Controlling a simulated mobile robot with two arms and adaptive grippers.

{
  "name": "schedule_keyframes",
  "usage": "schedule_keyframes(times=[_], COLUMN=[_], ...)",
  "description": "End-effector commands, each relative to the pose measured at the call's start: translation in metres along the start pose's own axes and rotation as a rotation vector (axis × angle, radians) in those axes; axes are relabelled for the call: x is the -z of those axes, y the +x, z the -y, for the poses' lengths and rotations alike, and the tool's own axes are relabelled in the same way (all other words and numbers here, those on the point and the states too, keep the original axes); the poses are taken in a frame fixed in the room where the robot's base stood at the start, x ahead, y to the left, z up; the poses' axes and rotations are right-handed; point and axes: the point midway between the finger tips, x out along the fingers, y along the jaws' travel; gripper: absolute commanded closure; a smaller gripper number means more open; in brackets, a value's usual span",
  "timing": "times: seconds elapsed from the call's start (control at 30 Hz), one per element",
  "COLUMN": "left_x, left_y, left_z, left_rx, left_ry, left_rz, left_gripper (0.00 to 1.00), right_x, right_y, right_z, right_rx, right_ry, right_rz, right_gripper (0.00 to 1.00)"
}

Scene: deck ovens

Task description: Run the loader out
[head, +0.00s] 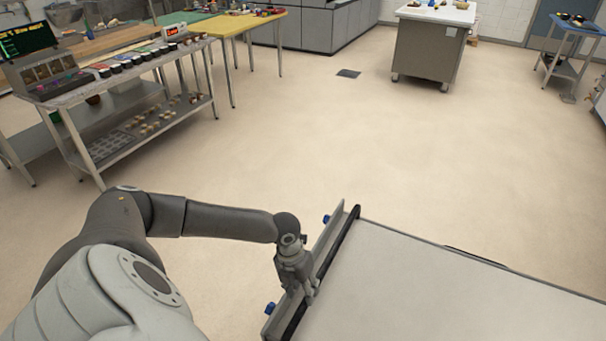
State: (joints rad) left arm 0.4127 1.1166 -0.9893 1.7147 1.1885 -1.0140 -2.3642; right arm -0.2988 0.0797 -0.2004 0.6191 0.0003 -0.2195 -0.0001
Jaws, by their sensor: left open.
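The loader (450,290) is a flat, pale board with a dark edge in the lower right of the head view. A grey front bar (333,232) with blue knobs runs along its left end. Its right and near parts are cut off by the picture's edge. My left gripper (309,294) points down at this bar, near its middle. It is open, and its fingertips are close to the bar; I cannot tell whether they touch it. My right gripper is out of view.
A metal shelf table (140,70) with jars and small items stands at the upper left, beside a yellow-topped table (232,24). A wheeled grey cabinet (428,52) stands at the back, and a blue side table (571,28) at the far right. The floor between is clear, with a small drain.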

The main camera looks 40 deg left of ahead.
Motion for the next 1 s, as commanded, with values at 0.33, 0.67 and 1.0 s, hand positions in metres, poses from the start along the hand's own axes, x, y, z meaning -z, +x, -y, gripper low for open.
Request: schedule_keyframes(times=[0.33, 0.67, 1.0], left_x=[0.000, 0.000, 0.000], left_y=[-0.072, -0.092, -0.091], left_z=[-0.004, -0.003, -0.003], left_rx=[-0.004, -0.003, -0.003], left_ry=[-0.002, -0.003, -0.003], left_rz=[0.003, 0.000, 0.000], left_gripper=[0.58, 0.58, 0.58], right_x=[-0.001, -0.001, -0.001], right_y=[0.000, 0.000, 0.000], right_z=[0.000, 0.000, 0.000], right_rx=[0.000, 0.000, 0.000], right_ry=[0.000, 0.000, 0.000], right_rz=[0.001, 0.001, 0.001], right_gripper=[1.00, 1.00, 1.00])
